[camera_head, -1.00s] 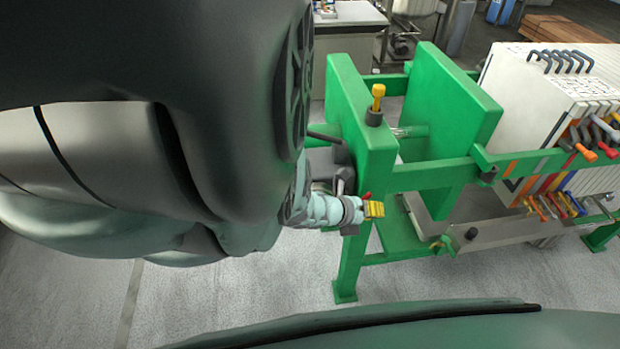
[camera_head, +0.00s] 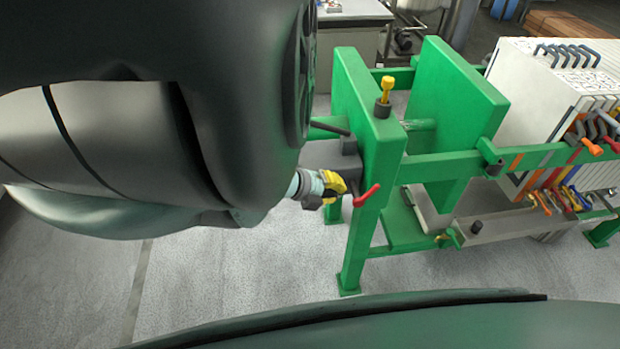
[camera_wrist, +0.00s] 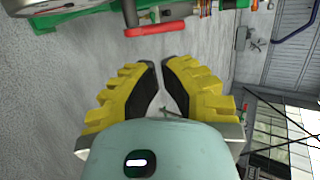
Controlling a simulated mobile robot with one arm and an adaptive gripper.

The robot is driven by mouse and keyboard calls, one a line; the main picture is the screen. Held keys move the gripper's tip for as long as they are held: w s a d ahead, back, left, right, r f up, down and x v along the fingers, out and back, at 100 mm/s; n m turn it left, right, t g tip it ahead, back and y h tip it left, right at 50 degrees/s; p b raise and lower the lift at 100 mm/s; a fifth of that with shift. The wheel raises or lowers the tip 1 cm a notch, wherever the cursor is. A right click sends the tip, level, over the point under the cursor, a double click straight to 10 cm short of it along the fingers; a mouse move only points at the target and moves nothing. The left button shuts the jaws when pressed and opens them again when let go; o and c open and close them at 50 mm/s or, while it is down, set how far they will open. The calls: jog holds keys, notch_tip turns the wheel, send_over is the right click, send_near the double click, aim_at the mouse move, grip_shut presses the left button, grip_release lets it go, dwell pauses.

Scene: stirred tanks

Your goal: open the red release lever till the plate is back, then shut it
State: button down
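The red release lever (camera_head: 367,195) is on the near end of the green press frame (camera_head: 364,250), low on the front post, with its handle slanting up to the right. In the wrist view the red lever (camera_wrist: 155,28) lies beyond the fingertips, with clear space between. My gripper (camera_head: 340,184) is left of the lever and apart from it. In the wrist view its yellow fingers (camera_wrist: 160,66) have their tips nearly together, with only a narrow gap and nothing between them. The green plate (camera_head: 455,95) stands behind the end plate, with a gap between them.
A yellow-handled pin (camera_head: 386,90) stands on top of the frame. A white filter pack (camera_head: 540,90) with orange and grey handles is at right. A grey tray (camera_head: 500,226) runs below. The floor (camera_head: 230,270) in front is clear.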

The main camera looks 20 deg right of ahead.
aim_at(365, 195)
jog(key=b+x, duration=0.2)
jog(key=x, duration=0.8)
jog(key=shift+s+d, duration=0.1)
jog(key=shift+d, duration=0.05)
jog(key=shift+s, duration=0.15)
